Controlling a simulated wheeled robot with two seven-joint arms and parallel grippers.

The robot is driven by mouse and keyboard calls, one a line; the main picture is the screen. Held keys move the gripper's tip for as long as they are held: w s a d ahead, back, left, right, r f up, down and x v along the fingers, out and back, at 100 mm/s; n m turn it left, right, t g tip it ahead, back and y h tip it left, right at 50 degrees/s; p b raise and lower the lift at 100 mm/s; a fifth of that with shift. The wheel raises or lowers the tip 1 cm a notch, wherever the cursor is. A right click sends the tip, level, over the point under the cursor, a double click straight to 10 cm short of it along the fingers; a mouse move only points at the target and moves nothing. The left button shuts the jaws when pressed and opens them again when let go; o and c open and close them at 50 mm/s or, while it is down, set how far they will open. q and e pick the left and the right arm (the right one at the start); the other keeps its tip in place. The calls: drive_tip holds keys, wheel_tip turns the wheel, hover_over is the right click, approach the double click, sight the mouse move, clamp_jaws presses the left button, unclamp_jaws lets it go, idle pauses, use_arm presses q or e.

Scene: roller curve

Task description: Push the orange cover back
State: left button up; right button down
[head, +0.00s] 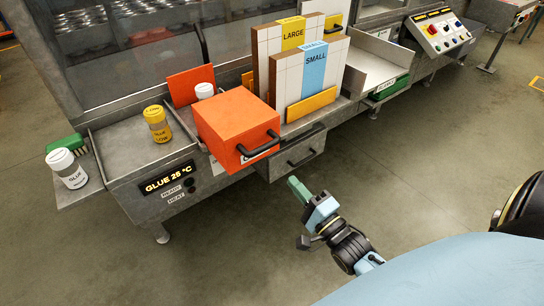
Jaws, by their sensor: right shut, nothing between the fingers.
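The orange cover (235,117) is a box-shaped hood with a black handle on its front face. It sits on the grey machine bench, left of the two upright boards. My right gripper (297,187) has green fingers, shut with nothing between them. It is in front of the bench, to the right of and below the cover in the picture, apart from it. What lies under the cover is hidden. My left gripper is not in view.
A grey drawer (291,157) with a black handle is right of the cover. Boards marked LARGE (292,38) and SMALL (316,70) stand behind it. A yellow glue bottle (157,124) and a white one (67,168) stand left. The floor in front is clear.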

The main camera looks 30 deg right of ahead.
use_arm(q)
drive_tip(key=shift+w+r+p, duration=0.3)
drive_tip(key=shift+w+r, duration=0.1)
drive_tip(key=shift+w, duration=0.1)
use_arm(e)
drive_tip(key=x, duration=1)
drive_tip(key=shift+f, duration=0.1)
